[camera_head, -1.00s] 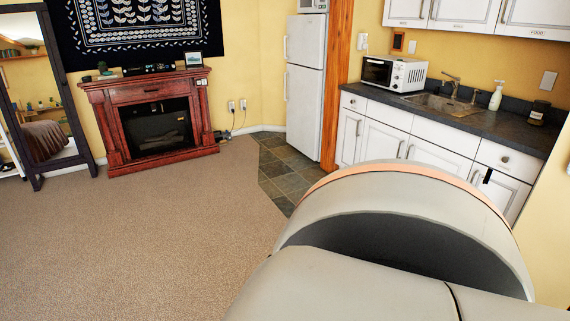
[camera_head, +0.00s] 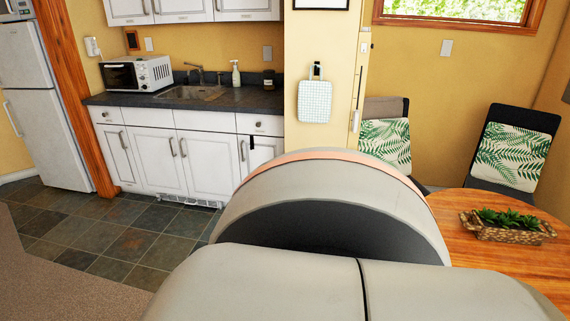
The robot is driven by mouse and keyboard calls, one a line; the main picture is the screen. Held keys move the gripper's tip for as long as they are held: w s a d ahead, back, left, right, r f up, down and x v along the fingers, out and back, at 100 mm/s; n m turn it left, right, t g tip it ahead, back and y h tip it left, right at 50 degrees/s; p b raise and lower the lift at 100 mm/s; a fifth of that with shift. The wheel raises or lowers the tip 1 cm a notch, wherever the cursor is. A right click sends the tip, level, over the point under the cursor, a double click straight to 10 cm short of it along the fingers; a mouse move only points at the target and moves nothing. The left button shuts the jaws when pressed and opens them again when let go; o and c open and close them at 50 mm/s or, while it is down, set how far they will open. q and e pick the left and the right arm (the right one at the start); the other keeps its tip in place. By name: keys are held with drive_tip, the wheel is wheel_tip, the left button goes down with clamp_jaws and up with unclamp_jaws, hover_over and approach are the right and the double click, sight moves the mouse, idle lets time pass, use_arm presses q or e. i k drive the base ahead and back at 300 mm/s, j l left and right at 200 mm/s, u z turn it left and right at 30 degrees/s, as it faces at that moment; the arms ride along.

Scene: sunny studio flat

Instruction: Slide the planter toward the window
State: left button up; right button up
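The planter (camera_head: 507,232) is a low, brown, textured tray with green succulents in it. It sits on the round wooden table (camera_head: 455,211) at the right of the head view. The window (camera_head: 455,10) shows at the top right, in a wooden frame, with green foliage outside. Only its lower part is in view. Neither of my grippers is in view. A large grey part of my own body fills the lower middle and hides the left part of the table.
Two dark chairs with leaf-print cushions, one left (camera_head: 387,140) and one right (camera_head: 512,155), stand behind the table. A white kitchen counter (camera_head: 185,150) with a microwave (camera_head: 137,74) is at the left. The slate-tiled floor (camera_head: 110,230) before it is clear.

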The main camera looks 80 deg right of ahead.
sight(490, 226)
drive_tip(key=z, duration=4.15)
drive_tip(key=i+l, duration=0.15)
drive_tip(key=l, duration=0.2)
drive_tip(key=i+l, duration=0.1)
drive_tip(key=l, duration=0.25)
drive_tip(key=i+l, duration=0.15)
drive_tip(key=l, duration=0.2)
drive_tip(key=i+l, duration=0.15)
drive_tip(key=l, duration=0.2)
